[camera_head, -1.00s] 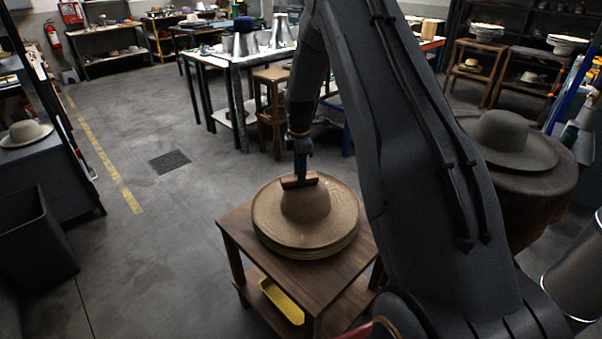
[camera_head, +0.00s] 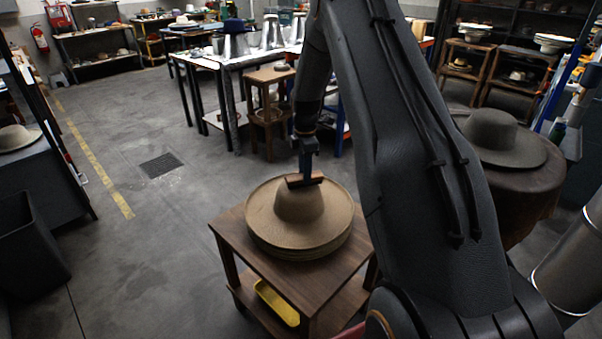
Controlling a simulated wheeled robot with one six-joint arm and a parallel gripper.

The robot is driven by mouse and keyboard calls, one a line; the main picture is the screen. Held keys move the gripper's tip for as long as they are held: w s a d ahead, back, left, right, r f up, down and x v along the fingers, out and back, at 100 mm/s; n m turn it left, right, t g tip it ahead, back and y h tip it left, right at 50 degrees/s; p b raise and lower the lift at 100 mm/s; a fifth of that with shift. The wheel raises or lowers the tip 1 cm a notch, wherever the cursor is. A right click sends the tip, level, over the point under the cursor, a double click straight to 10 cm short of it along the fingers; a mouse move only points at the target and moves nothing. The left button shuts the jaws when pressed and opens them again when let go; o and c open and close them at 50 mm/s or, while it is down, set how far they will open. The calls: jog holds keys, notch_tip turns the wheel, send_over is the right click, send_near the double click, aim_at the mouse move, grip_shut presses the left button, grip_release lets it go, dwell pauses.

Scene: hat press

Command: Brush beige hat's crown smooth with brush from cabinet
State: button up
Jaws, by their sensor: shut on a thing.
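The beige hat (camera_head: 298,208) lies crown up on a wooden side table (camera_head: 235,240), on top of what looks like a stack of hats. My gripper (camera_head: 308,168) points down from above and is shut on a wooden brush (camera_head: 296,181). The brush is at the top of the crown and hides part of it. I cannot tell whether its bristles press on the felt.
A yellow tray (camera_head: 277,303) sits on the table's lower shelf. A dark grey hat (camera_head: 498,138) rests on a round brown stand at the right. A black bin (camera_head: 28,245) stands at the left. The floor left of the table is clear.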

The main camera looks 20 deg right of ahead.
aim_at(293, 178)
jog(key=shift+s+a+f, duration=0.1)
jog(key=shift+f, duration=0.05)
jog(key=shift+w+a, duration=0.15)
jog(key=shift+a, duration=0.95)
jog(key=shift+w+a, duration=0.15)
jog(key=shift+a, duration=0.9)
jog(key=shift+d, duration=0.2)
jog(key=shift+s+d, duration=0.15)
jog(key=shift+d, duration=0.9)
jog(key=shift+s+d, duration=0.15)
jog(key=shift+d, duration=0.9)
jog(key=shift+a, duration=0.2)
jog(key=shift+w+a, duration=0.2)
jog(key=shift+a, duration=0.8)
